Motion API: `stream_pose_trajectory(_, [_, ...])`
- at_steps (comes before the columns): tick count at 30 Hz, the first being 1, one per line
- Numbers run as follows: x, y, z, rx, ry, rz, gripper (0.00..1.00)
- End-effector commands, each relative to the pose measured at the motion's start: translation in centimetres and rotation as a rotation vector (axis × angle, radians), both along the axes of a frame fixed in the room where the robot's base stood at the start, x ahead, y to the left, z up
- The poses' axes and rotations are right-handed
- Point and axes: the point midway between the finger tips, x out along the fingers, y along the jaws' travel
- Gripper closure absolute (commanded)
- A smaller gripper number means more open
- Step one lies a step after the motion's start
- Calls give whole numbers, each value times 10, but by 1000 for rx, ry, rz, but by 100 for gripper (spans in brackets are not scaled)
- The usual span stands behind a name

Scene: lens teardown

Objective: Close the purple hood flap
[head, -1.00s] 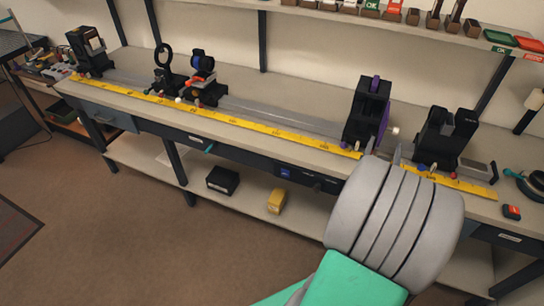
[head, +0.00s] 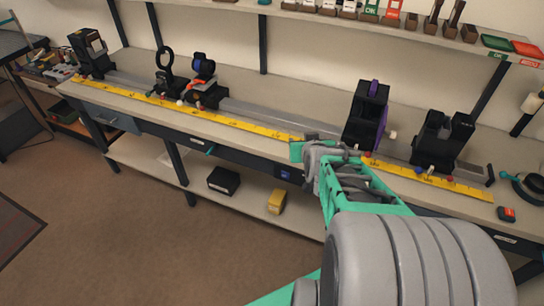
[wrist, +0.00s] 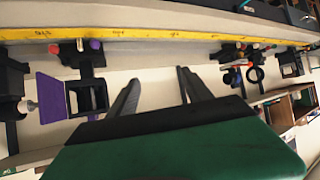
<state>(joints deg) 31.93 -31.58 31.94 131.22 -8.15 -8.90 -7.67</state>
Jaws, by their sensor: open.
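The black hood (head: 366,112) stands on the rail at the right of the bench, with a purple part on top. Its purple flap (head: 384,122) shows as a narrow edge on the hood's right side. In the wrist view the purple flap (wrist: 52,100) is swung out to the left of the open black frame (wrist: 88,98). A pale knob (wrist: 30,106) is left of the flap. My gripper (wrist: 157,88) is open and empty, to the right of the hood in the wrist view and apart from it. In the head view its fingers cannot be made out.
A yellow ruler (head: 240,127) runs along the bench front. A black holder (head: 440,138) stands right of the hood. Lens mounts (head: 203,82) stand further left on the rail, with clear rail between. A shelf (head: 350,20) hangs above.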

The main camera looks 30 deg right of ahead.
Motion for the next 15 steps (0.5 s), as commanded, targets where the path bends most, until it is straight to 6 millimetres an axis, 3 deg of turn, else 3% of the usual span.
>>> stream_pose_trajectory(9, [-9,74,13,62,183,138,42])
stream_pose_trajectory(15, [-25,109,18,88,286,198,42])
